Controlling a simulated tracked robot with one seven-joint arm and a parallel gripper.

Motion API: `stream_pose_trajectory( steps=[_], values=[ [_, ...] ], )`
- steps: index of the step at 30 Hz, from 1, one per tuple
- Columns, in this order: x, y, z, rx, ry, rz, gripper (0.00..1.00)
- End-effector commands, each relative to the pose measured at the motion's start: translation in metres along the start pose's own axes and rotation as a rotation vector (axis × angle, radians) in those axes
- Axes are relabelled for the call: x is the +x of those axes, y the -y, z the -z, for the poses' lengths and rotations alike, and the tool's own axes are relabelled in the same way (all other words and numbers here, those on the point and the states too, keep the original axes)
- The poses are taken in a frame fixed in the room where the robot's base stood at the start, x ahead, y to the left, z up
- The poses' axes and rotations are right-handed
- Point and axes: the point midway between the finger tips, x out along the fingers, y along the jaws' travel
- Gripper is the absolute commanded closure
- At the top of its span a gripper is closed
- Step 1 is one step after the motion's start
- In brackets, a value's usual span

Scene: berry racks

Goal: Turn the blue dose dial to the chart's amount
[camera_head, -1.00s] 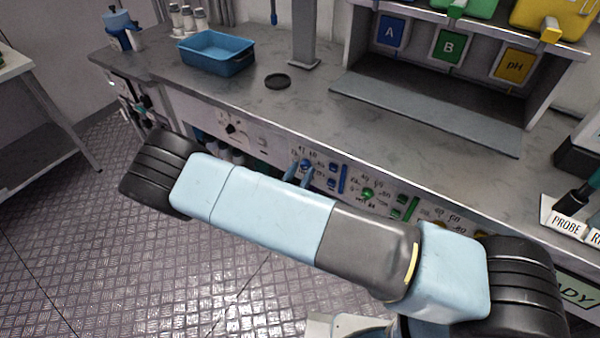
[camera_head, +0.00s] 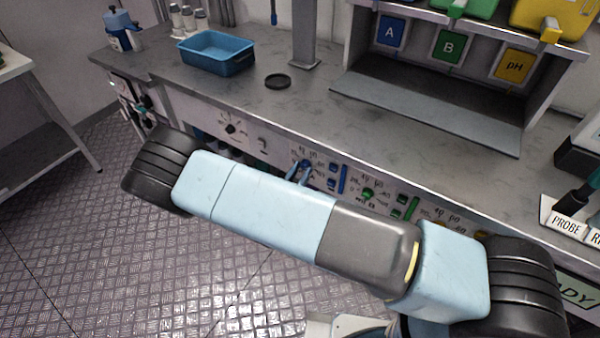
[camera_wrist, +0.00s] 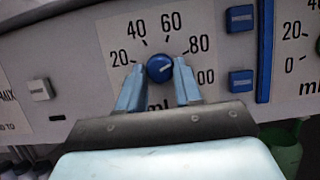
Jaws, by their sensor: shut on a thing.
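The blue dose dial (camera_wrist: 160,68) is on the white panel, in the middle of a printed scale in ml. Its white mark slants to the upper right, roughly toward the 80. My gripper (camera_wrist: 159,76) has a finger on each side of the dial and is shut on it. In the head view the dial (camera_head: 306,165) shows small beyond my arm, with my fingertips (camera_head: 298,172) at it. My arm hides part of the panel there. I cannot make out any chart with a readable amount.
Two blue buttons (camera_wrist: 240,18) and a blue bar (camera_wrist: 266,50) stand right of the dial. A green dial (camera_head: 368,194) is farther right, and a pale switch (camera_wrist: 39,91) is left. Above, the bench holds a blue tray (camera_head: 216,54) and a shelf with A, B and pH signs.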

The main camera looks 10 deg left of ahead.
Motion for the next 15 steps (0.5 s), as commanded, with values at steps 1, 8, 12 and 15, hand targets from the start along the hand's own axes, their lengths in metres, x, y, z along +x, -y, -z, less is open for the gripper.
stream_pose_trajectory(
  steps=[1, 8, 12, 15],
  values=[
    [-0.0007, -0.0012, 0.0001, 0.001, -0.001, -0.003, 0.96],
    [-0.0006, -0.0009, 0.0001, 0.0, -0.001, -0.002, 0.5],
    [-0.0004, -0.0006, 0.0001, 0.0, -0.001, -0.002, 0.41],
    [-0.0003, -0.0004, 0.0001, -0.001, -0.001, -0.001, 0.41]
  ],
)
